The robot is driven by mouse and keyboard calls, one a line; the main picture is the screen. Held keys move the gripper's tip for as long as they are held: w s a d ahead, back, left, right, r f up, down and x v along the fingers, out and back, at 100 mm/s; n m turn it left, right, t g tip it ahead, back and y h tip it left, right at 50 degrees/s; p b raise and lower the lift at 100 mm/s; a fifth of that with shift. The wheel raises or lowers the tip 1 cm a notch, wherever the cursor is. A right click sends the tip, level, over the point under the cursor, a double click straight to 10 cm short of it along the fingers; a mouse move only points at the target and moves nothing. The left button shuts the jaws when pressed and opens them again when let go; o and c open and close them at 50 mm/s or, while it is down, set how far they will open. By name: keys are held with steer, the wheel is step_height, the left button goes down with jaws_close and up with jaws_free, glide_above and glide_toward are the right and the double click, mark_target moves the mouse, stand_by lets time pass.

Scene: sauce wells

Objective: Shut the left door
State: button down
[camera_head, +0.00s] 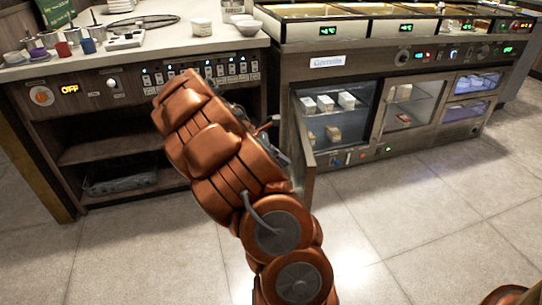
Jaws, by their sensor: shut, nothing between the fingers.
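The left door (304,152) of the refrigerated counter is open. It is hinged at the left side of the left compartment and swung out towards me, so I see it nearly edge-on. The open left compartment (345,138) shows white cartons and small boxes on shelves. My gripper (276,130) is shut and empty, on the left side of the open door, close to it. It is mostly hidden behind my copper-coloured arm, and I cannot tell whether it touches the door.
The middle glass door (414,108) is closed, with two drawers (472,95) to its right. A left counter (125,75) with cups, bowls and open shelves stands beside my arm. The tiled floor (400,210) in front of the cabinet is clear.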

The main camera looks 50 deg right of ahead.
mark_target(305, 166)
steer(key=s+d, duration=0.1)
steer(key=s+d+b, duration=0.1)
steer(key=shift+s+d+f, duration=0.15)
steer(key=shift+s+f, duration=0.2)
steer(key=shift+s+d+r, duration=0.1)
steer(key=shift+s+d, duration=0.3)
steer(key=shift+s, duration=0.1)
